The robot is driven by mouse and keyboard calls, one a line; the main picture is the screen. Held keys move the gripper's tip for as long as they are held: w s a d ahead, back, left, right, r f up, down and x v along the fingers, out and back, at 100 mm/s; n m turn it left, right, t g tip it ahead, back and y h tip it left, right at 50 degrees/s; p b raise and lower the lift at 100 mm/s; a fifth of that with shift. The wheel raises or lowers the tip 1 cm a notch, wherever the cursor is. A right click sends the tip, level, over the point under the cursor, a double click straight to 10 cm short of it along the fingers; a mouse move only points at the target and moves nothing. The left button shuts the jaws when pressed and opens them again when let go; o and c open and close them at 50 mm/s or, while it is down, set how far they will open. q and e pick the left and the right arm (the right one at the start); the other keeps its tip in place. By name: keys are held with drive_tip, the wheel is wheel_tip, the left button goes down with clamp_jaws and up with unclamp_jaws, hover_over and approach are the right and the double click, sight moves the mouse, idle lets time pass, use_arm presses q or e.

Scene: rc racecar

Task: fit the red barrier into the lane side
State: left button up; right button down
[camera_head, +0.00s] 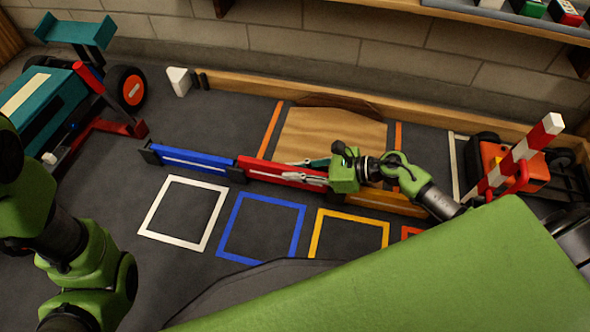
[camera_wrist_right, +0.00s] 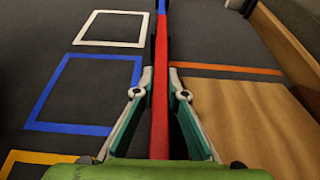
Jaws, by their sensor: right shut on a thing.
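The red barrier (camera_head: 262,166) stands on edge in line with the blue barrier (camera_head: 195,160), its left end at a black post (camera_head: 237,175). My right gripper (camera_head: 308,172) is shut on the red barrier near its right part. In the right wrist view the red barrier (camera_wrist_right: 160,95) runs between the two fingers, in line with the blue one beyond. Whether its lower edge is fully seated is hidden. A yellow barrier (camera_head: 385,202) continues the lane side to the right, partly behind my right arm. My left arm is at the left, its gripper out of view.
White (camera_head: 160,233), blue (camera_head: 230,255) and yellow (camera_head: 313,240) outlined squares lie on the floor in front. A wooden ramp (camera_head: 330,135) is behind the barrier. A teal car (camera_head: 50,110) stands left; an orange car (camera_head: 520,170) and a red-white striped pole (camera_head: 520,150) stand right.

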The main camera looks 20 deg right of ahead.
sight(320, 174)
drive_tip(key=shift+f+b, duration=0.6)
drive_tip(key=shift+f, duration=0.15)
drive_tip(key=c, duration=2)
unclamp_jaws()
drive_tip(key=shift+o, duration=0.2)
drive_tip(key=shift+f, duration=0.1)
drive_tip(key=shift+d, duration=0.15)
drive_tip(key=v, duration=0.7)
drive_tip(key=shift+s, duration=0.15)
